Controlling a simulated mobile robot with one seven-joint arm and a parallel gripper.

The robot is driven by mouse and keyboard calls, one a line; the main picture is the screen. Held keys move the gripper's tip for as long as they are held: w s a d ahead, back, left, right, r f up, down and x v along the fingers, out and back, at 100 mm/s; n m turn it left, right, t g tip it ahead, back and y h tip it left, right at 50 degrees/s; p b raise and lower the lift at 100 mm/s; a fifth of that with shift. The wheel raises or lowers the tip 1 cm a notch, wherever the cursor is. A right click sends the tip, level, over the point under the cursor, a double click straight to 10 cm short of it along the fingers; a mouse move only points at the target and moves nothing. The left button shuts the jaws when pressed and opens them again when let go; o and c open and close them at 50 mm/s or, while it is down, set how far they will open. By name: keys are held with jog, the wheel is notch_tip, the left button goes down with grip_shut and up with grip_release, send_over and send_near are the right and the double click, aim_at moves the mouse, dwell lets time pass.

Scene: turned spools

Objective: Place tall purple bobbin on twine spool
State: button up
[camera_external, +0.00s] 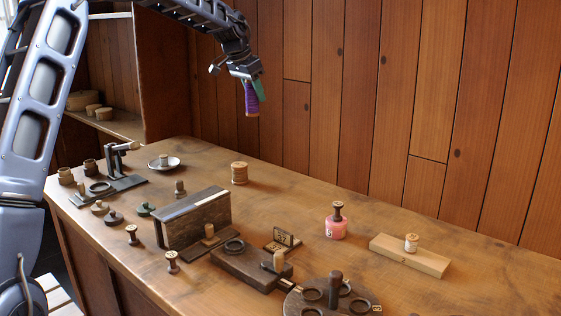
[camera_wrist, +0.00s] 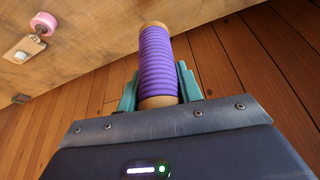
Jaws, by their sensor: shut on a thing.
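The tall purple bobbin (camera_external: 251,98) hangs in my gripper (camera_external: 256,88), high above the back of the bench. In the wrist view the ribbed purple bobbin (camera_wrist: 158,62) with tan wooden ends sits between the two green fingers of my gripper (camera_wrist: 159,86), which are shut on it. It looks slightly tilted in the outside view. A tan spool (camera_external: 239,173), which looks like the twine spool, stands upright on the bench below the bobbin, clearly apart from it. Nothing rests on its top. I cannot make out this spool in the wrist view.
A pink spool (camera_external: 336,228) with a dark peg on top and a wooden block (camera_external: 409,255) bearing a pale spool stand to the right. Bench around the tan spool is clear.

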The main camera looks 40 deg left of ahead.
jog(key=w+a+r, duration=0.2)
jog(key=a, duration=0.6)
send_over(242, 163)
jog(key=shift+n, duration=0.3)
notch_tip(242, 163, down, 20)
jog(key=shift+s+d+f, duration=0.1)
jog(key=shift+s, duration=0.05)
jog(key=shift+f, duration=0.1)
jog(key=o, duration=1)
